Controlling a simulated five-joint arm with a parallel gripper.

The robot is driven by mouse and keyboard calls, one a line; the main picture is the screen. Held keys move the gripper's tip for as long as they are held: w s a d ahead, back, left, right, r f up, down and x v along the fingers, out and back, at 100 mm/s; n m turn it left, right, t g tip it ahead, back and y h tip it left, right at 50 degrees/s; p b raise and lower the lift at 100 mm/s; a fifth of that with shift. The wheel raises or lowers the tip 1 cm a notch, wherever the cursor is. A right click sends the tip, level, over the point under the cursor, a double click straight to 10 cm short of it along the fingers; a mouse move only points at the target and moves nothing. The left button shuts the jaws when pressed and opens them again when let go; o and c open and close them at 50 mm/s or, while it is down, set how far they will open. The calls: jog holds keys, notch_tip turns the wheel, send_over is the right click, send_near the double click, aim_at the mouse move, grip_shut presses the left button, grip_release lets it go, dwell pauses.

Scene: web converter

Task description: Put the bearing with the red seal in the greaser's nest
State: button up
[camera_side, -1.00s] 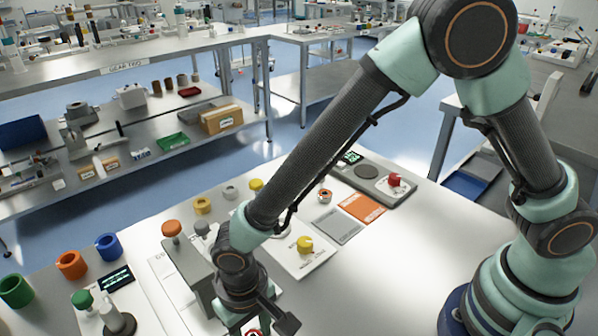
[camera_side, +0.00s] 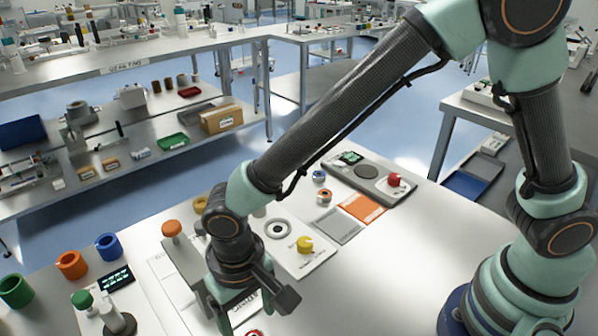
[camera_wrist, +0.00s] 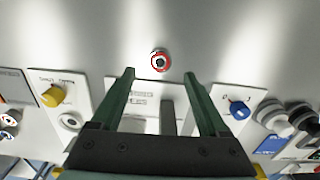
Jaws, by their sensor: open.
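The bearing with the red seal (camera_wrist: 160,61) lies flat on the pale table, beyond my fingertips in the wrist view. In the side view the bearing (camera_side: 254,332) is cut by the bottom edge. My gripper (camera_wrist: 160,76) is open and empty, its two green fingers apart, above a labelled white plate (camera_wrist: 140,98). In the side view my gripper (camera_side: 256,312) hangs over the same area. A grey post (camera_wrist: 168,120) shows between the fingers. A white plate (camera_side: 309,265) carries a grey ring (camera_side: 278,229) and a yellow knob (camera_side: 304,244). I cannot tell which fixture is the greaser's nest.
Bearings with orange (camera_side: 324,195) and blue (camera_side: 319,175) seals stand near an orange pad (camera_side: 362,207) and a grey pad (camera_side: 338,226). A device with an orange knob (camera_side: 171,229) is left of my gripper. Coloured cups (camera_side: 71,265) line the far left. The front right table is clear.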

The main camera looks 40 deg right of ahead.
notch_tip(320, 180, up, 6)
jog(key=w+d+r+t, duration=0.2)
jog(key=d+r, duration=0.3)
jog(key=d, duration=0.6)
jog(key=w+d+r+t, duration=0.1)
jog(key=w+d+r, duration=0.1)
jog(key=d+r, duration=0.4)
jog(key=d, duration=0.5)
jog(key=shift+d+r+t+y, duration=0.25)
jog(key=shift+d+t+y, duration=0.05)
jog(key=shift+t+y, duration=0.1)
jog(key=shift+t+h, duration=0.4)
jog(key=shift+t, duration=0.5)
jog(key=d, duration=0.2)
jog(key=s+d, duration=0.1)
jog(key=d, duration=0.2)
jog(key=s+d+r, duration=0.1)
jog(key=d, duration=0.1)
jog(key=shift+s+d, duration=0.25)
jog(key=shift+c, duration=1.1)
jog(key=shift+r, duration=0.1)
